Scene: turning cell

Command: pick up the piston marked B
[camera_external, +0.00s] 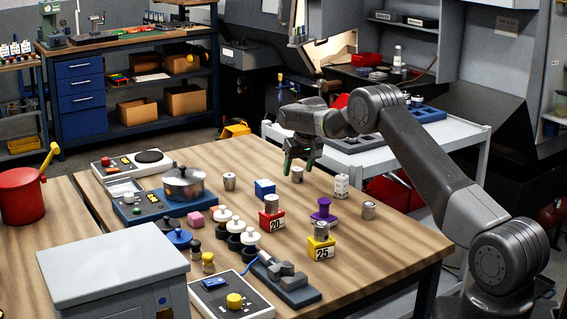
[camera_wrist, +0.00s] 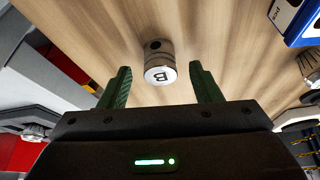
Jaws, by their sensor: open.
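The piston marked B (camera_wrist: 160,62) is a short metal cylinder with a dark hole in its side and a white end face bearing the letter B. In the wrist view it stands on the wooden table just beyond my fingertips, between their lines.
Red 20 (camera_external: 274,222) and yellow 25 (camera_external: 320,249) blocks carry pistons. A white cart (camera_external: 450,133) stands behind the table.

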